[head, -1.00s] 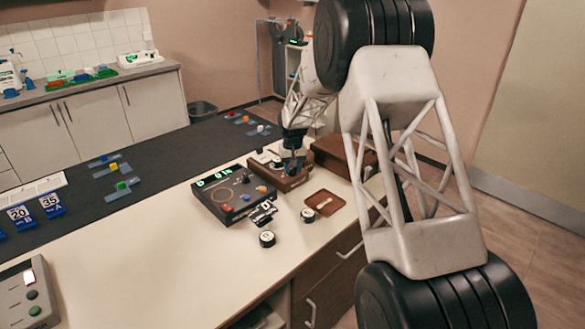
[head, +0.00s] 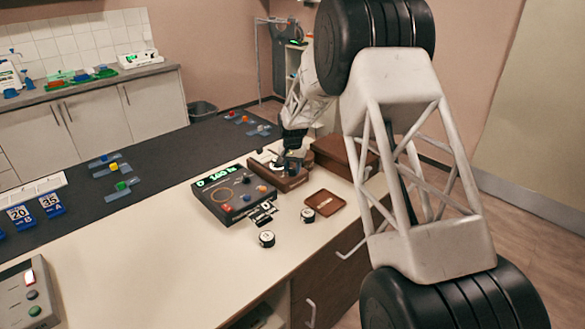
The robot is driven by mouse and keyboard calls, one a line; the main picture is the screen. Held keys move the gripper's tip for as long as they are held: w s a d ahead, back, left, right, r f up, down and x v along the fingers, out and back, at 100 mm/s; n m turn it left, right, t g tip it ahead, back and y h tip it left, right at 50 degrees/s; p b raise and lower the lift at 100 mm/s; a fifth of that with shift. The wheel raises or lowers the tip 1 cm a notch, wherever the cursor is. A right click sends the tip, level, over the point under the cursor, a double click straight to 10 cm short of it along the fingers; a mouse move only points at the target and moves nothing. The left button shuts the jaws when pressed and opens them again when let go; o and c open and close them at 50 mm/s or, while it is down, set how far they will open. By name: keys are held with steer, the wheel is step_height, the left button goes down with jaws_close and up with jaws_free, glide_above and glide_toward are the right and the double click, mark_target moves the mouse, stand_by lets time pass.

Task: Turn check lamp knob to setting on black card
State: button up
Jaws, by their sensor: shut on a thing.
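My gripper (head: 292,164) is small and far off, pointing down at a brown box (head: 265,176) on the counter. It is shut on a knob on the top of this box; the fingers hide most of the knob and its pointer. A black card (head: 263,213) with white marks stands in front of the dark meter; its marks are too small to read surely. The dark meter (head: 232,196) left of the box shows green lit digits, and has an orange and a red button.
Two round black-and-white pieces (head: 267,239) (head: 308,215) and a brown tray (head: 323,203) lie in front. A larger brown case (head: 343,156) stands behind right. A grey button box (head: 28,293) is at front left. The counter's front middle is clear.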

mark_target(293, 169)
steer(key=shift+m, duration=1.2)
steer(key=o, duration=0.9)
steer(key=shift+o, duration=0.2)
steer(key=shift+r, duration=0.1)
steer(key=shift+r, duration=3.8)
